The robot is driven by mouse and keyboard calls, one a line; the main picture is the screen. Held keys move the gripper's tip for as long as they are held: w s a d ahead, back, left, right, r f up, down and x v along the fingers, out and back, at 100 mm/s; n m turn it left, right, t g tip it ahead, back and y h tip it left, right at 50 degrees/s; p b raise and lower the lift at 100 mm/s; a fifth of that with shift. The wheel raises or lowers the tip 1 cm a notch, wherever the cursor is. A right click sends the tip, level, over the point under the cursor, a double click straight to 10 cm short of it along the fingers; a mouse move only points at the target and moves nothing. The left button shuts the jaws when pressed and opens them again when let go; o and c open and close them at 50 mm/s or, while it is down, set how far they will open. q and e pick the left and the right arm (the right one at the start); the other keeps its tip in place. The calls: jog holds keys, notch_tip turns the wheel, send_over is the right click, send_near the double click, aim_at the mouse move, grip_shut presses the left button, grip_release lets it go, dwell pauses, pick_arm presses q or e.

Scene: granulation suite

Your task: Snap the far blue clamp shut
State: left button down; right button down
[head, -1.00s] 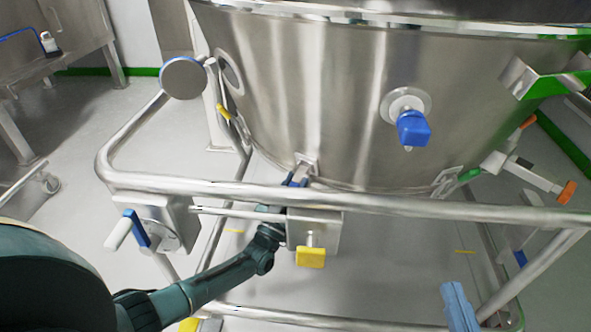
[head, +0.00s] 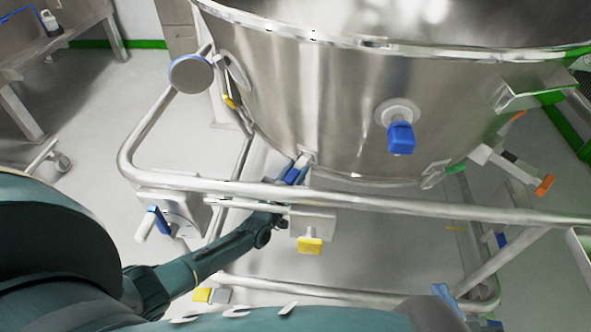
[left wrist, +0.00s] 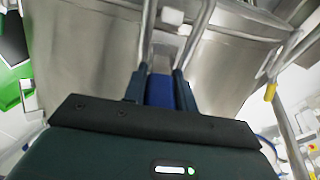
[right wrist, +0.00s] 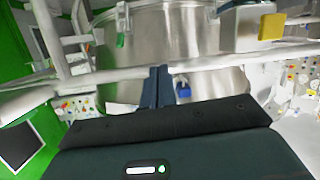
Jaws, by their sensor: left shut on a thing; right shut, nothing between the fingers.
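The far blue clamp (head: 299,169) sits low on the steel bowl's wall, just behind the front rail, in the head view. Its blue handle (left wrist: 159,91) shows between my left fingers in the left wrist view. My left gripper (left wrist: 160,82) is shut on that handle; in the head view the rail and a bracket partly hide it. I cannot tell how far the clamp is closed. My right gripper (right wrist: 158,84) is shut and empty, in front of the rail and bowl. In the head view it shows low at the right (head: 446,296).
The steel bowl (head: 320,100) stands inside a tubular frame (head: 400,206). A yellow knob (head: 310,246) hangs below the rail, a blue knob (head: 401,138) is on the bowl, and a blue-and-white lever (head: 152,223) is at left. Orange-tipped valve parts (head: 545,185) stick out at right.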

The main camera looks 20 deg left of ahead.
pick_arm(q)
jog(key=c, duration=1.1)
grip_release()
jog(key=s, duration=0.4)
jog(key=s+a+f+p, duration=0.1)
jog(key=s, duration=0.3)
jog(key=s+f+p, duration=0.1)
jog(key=s, duration=0.4)
jog(key=shift+a+f, duration=0.1)
jog(key=shift+a, duration=0.15)
